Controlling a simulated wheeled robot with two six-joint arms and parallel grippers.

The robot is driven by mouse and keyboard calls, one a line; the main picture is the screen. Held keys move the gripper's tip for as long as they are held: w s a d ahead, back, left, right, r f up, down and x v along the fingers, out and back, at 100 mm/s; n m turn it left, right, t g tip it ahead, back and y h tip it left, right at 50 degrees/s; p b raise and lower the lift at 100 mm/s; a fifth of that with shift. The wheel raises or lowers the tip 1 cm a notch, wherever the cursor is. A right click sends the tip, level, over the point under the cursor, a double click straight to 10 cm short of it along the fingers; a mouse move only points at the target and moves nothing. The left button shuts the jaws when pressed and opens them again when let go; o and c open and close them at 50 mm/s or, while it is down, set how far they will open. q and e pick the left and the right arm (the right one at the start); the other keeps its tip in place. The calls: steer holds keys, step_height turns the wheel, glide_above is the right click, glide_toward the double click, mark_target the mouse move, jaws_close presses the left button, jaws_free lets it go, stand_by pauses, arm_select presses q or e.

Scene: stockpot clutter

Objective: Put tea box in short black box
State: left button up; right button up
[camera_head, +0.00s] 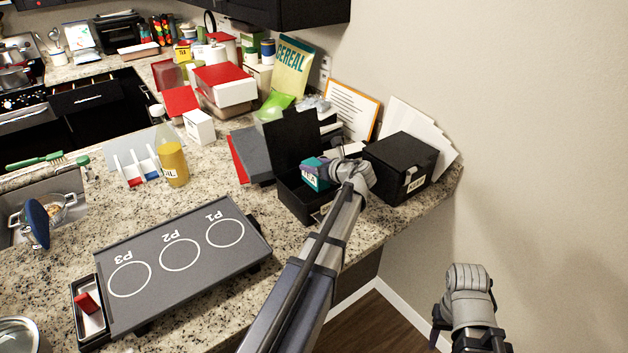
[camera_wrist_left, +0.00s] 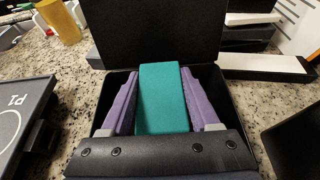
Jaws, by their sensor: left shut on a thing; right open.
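My left gripper (camera_head: 313,168) is shut on the tea box (camera_head: 318,174), a teal block. In the left wrist view the tea box (camera_wrist_left: 163,98) stands between the purple fingers (camera_wrist_left: 160,108). The short black box (camera_head: 292,195) is open, its lid raised at the back. The tea box is at the opening, within the walls as seen in the left wrist view (camera_wrist_left: 238,125); whether it touches the bottom is hidden. My right arm's wrist is low at the right, with its gripper (camera_head: 438,328) open, partly shown and away from the counter things.
A closed black box (camera_head: 402,166) stands just right of the open one, with white sheets (camera_head: 410,125) behind it. A dark grey folder (camera_head: 252,155) lies to its left. A grey board with circles (camera_head: 180,262) lies in front; bare counter lies between.

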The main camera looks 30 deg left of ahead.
mark_target(314, 176)
arm_select(q)
steer(key=shift+f+b, duration=1.8)
steer(key=shift+b, duration=0.05)
steer(key=shift+f, duration=0.1)
steer(key=shift+f, duration=0.15)
steer(key=shift+s+f+b, duration=0.1)
steer(key=shift+f+b, duration=0.05)
steer(key=shift+b, duration=0.35)
